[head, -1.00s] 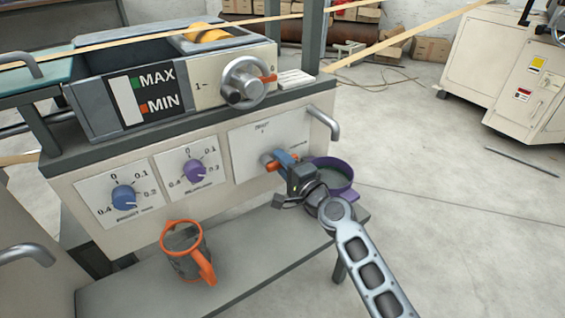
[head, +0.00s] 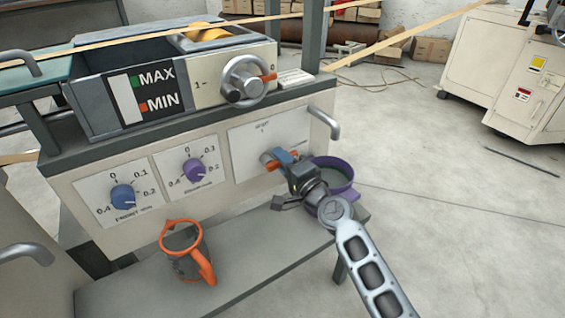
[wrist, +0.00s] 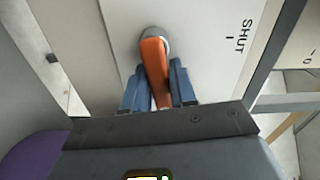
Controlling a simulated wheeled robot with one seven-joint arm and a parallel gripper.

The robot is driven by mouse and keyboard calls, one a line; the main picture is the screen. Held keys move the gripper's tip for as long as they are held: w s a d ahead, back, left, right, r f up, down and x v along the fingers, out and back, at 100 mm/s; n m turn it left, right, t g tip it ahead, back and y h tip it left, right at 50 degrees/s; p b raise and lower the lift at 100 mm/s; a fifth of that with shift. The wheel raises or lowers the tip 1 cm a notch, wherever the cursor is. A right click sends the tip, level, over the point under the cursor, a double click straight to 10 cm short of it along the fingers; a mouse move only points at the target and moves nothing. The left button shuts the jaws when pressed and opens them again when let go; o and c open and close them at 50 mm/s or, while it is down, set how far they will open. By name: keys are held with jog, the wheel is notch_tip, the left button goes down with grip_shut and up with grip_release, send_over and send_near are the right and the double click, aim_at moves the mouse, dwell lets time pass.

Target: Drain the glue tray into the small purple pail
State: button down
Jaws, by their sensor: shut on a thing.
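The glue tray (head: 90,104), a grey trough with a MAX/MIN gauge, sits on top of the machine. Below it, a white panel (head: 248,143) carries an orange lever (wrist: 153,62) on a round metal pivot. My gripper (head: 279,157) has blue fingers and is shut on this lever; the wrist view shows a finger on each side of it (wrist: 156,80). The word SHUT is printed to the right of the lever there. The small purple pail (head: 347,170) stands behind my wrist, partly hidden by it; its purple side shows at lower left in the wrist view (wrist: 32,158).
An orange-rimmed grey jug (head: 187,252) stands on the lower shelf (head: 235,250). A blue knob (head: 123,197), a purple knob (head: 194,169) and a grey handwheel (head: 247,80) are on the machine front. A grey handle (head: 325,124) juts out near the lever. Open floor lies right.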

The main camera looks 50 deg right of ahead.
aim_at(264, 149)
jog(key=n, duration=0.3)
jog(key=r+n+b, duration=0.1)
jog(key=shift+a, duration=0.25)
jog(key=n, duration=0.2)
jog(key=n+b, duration=0.1)
jog(key=n, duration=0.1)
jog(key=shift+w+a+r, duration=0.15)
jog(key=shift+a+r, duration=0.15)
jog(key=n, duration=0.3)
jog(key=a+n+b, duration=0.1)
jog(key=shift+w+r, duration=0.15)
jog(key=shift+r, duration=0.15)
jog(key=shift+w+a+r+n, duration=0.1)
jog(key=shift+a+n, duration=0.1)
jog(key=shift+n, duration=0.85)
jog(key=shift+a+n, duration=0.2)
jog(key=shift+n, duration=0.85)
jog(key=c, duration=1)
grip_release()
jog(key=shift+r, duration=0.1)
jog(key=shift+a, duration=0.1)
jog(key=p+v, duration=0.1)
jog(key=v, duration=0.6)
jog(key=shift+s, duration=0.4)
